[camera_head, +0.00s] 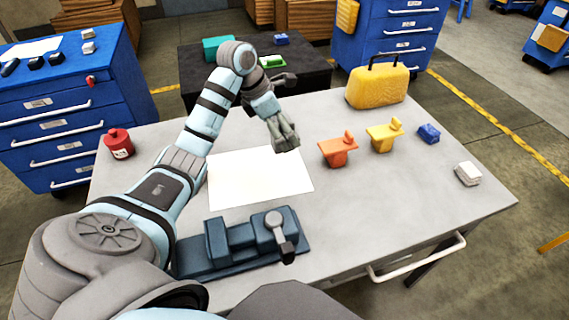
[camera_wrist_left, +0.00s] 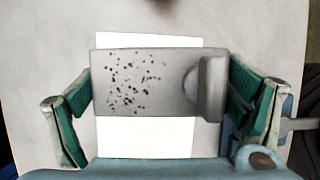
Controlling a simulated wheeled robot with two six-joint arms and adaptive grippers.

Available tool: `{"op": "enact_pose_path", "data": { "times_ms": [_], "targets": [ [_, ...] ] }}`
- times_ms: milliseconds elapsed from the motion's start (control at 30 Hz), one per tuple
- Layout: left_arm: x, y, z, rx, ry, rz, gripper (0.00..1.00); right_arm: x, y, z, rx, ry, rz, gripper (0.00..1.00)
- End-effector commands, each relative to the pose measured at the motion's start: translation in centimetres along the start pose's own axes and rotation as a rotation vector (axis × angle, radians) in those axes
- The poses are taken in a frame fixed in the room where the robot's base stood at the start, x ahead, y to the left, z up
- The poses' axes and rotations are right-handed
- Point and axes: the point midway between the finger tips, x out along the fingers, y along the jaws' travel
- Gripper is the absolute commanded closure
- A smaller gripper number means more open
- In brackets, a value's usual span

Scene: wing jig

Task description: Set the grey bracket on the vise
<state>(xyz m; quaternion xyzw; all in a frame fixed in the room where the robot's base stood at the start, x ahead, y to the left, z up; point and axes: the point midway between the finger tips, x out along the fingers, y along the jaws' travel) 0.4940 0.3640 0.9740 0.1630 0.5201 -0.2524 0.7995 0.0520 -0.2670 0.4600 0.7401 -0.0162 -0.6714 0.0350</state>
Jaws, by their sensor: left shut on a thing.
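My left gripper (camera_head: 285,138) reaches over the table from the left and is shut on the grey bracket. In the left wrist view the bracket (camera_wrist_left: 140,85) is a flat grey plate with dark specks and a raised rounded lug at its right end, between the two green-padded fingers. The bracket is above the white sheet; the height of the gap is hard to tell. The blue vise (camera_head: 240,245) stands at the table's front, with a grey handle at its right end and nothing seen on it. My right gripper is not in view.
The white sheet (camera_head: 235,190) lies mid-table. An orange bracket (camera_head: 338,151), a yellow bracket (camera_head: 382,138), a blue block (camera_head: 429,133) and a white block (camera_head: 468,173) are at the right. A yellow case (camera_head: 377,88) stands behind; a red can (camera_head: 118,143) is at the left.

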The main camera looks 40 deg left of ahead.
Motion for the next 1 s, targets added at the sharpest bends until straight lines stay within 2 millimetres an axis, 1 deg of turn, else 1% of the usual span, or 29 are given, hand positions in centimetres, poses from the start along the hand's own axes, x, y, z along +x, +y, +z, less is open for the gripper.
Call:
{"op": "enact_pose_path", "data": {
  "times_ms": [33, 133, 200, 267, 467, 533, 733, 867, 900, 933, 1000],
  "targets": [
    [1.6, -0.1, -0.8, -0.003, 0.004, -0.003, 0.49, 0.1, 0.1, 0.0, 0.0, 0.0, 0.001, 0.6],
    [4.3, 0.0, -1.9, -0.003, 0.001, 0.0, 0.49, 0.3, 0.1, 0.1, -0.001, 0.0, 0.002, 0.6],
    [5.4, 0.0, -2.4, -0.003, -0.001, 0.001, 0.49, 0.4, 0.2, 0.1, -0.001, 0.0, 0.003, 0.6],
    [6.1, 0.0, -2.6, -0.002, -0.002, 0.001, 0.49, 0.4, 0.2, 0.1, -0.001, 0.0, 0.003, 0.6],
    [9.5, 0.0, -4.2, -0.005, 0.0, 0.001, 0.49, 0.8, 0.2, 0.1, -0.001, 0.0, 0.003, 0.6],
    [10.0, 0.1, -4.4, -0.002, -0.002, 0.003, 0.49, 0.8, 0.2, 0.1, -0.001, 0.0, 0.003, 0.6],
    [9.9, 0.1, -4.4, -0.002, -0.003, 0.004, 0.49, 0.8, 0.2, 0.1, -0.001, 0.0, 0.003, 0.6],
    [10.3, 0.1, -4.6, -0.003, -0.002, 0.004, 0.49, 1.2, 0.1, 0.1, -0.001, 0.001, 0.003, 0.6],
    [10.3, 0.1, -4.5, -0.003, -0.001, 0.003, 0.03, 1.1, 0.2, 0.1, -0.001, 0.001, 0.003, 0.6],
    [10.2, 0.1, -4.5, -0.003, -0.001, 0.003, 0.0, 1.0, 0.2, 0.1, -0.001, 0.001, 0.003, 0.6],
    [10.2, 0.1, -4.5, -0.003, -0.001, 0.003, 0.0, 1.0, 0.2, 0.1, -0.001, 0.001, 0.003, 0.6]
  ]
}}
